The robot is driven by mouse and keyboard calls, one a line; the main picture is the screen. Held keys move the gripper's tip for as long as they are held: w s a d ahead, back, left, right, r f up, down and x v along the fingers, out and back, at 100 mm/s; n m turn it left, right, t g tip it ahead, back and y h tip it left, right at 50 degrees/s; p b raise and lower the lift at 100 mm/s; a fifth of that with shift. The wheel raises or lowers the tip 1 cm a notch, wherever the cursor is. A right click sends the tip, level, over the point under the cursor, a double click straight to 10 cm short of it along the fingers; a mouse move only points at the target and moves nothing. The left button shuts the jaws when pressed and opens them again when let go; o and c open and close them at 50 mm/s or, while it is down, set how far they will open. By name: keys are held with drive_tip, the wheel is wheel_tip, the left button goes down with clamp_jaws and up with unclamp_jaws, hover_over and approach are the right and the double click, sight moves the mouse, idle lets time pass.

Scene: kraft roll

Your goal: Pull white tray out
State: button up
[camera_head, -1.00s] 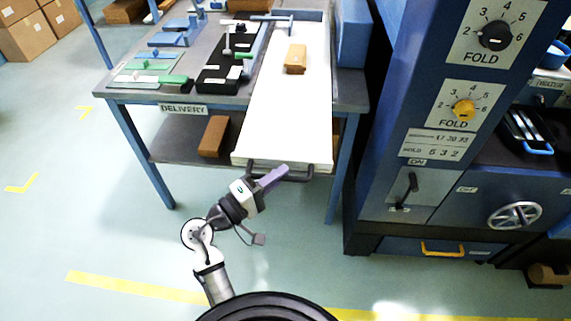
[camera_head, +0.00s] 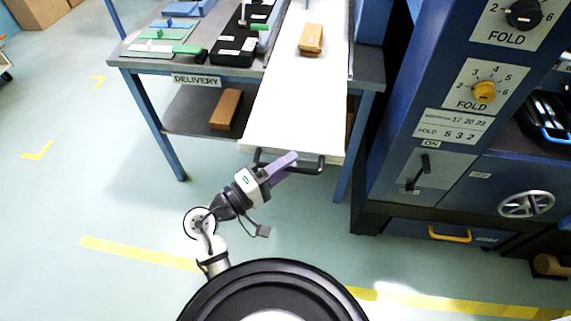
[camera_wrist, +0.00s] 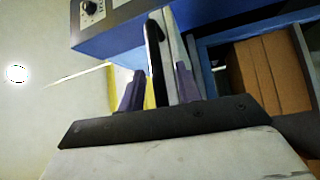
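The white tray (camera_head: 296,97) is a long flat slab lying on the delivery table. Its front end sticks out past the table's front edge, with a black bar handle (camera_head: 312,169) on that end. My gripper (camera_head: 281,166) is at the handle's left part, one purple finger showing over it. In the wrist view, my two fingers (camera_wrist: 159,90) stand on either side of the black handle (camera_wrist: 154,55) and the pale tray edge. I take it as shut on the handle, though the exact contact is hidden. A small brown block (camera_head: 311,39) rides on the tray.
The blue-framed table (camera_head: 365,77) has a lower shelf with a brown block (camera_head: 226,108). Black and green-handled tools (camera_head: 188,48) lie left of the tray. A blue machine cabinet (camera_head: 430,140) stands close on the right. The floor in front and left is clear.

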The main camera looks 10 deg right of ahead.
idle(0.4)
drive_tip(key=b+v, duration=0.2)
drive_tip(key=v, duration=1.1)
drive_tip(key=shift+s+a, duration=0.15)
drive_tip(key=shift+a, duration=0.25)
